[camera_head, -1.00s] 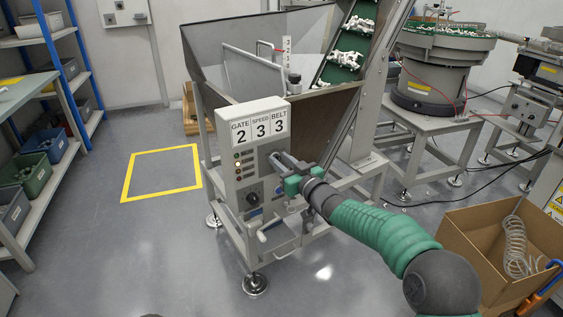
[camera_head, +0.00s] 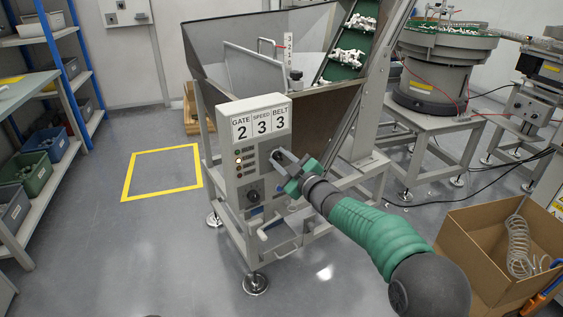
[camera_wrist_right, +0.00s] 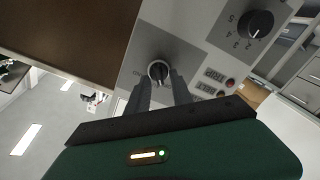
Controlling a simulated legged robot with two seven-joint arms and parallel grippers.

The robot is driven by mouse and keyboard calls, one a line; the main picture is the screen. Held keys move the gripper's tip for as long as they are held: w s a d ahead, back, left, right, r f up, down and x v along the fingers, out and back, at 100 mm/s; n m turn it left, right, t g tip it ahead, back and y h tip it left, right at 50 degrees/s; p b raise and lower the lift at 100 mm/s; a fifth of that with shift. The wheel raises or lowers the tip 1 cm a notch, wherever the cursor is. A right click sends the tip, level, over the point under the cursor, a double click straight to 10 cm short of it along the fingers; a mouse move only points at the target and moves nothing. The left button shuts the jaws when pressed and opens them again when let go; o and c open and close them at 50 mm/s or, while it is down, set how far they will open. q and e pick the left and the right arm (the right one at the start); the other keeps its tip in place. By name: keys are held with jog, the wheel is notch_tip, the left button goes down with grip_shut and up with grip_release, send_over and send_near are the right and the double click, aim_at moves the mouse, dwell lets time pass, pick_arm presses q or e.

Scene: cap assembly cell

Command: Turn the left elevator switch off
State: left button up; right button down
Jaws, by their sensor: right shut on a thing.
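The elevator's control box (camera_head: 233,178) stands on the front of the hopper frame under a "GATE SPEED BELT" panel showing 2, 3, 3. My right gripper (camera_head: 278,155) is at the upper right of the box face and hides the rotary switch there. In the right wrist view, the black switch knob (camera_wrist_right: 158,71) sits between the fingertips of my right gripper (camera_wrist_right: 161,84), which is shut on it. An "ON" mark shows left of the knob. My left gripper is out of view.
A numbered speed dial (camera_wrist_right: 256,25) is nearby on the box; it also shows in the head view (camera_head: 253,196). A cardboard box (camera_head: 485,270) stands at lower right. The yellow-marked floor (camera_head: 162,172) is clear.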

jog(key=shift+a+f+n, duration=0.1)
jog(key=shift+f+n, duration=0.05)
jog(key=shift+n, duration=0.45)
jog(key=c, duration=1.1)
grip_release()
jog(key=shift+s, duration=0.1)
jog(key=shift+s+d, duration=0.3)
jog(key=shift+s, duration=0.05)
jog(key=p+v, duration=0.3)
jog(key=v, duration=1.3)
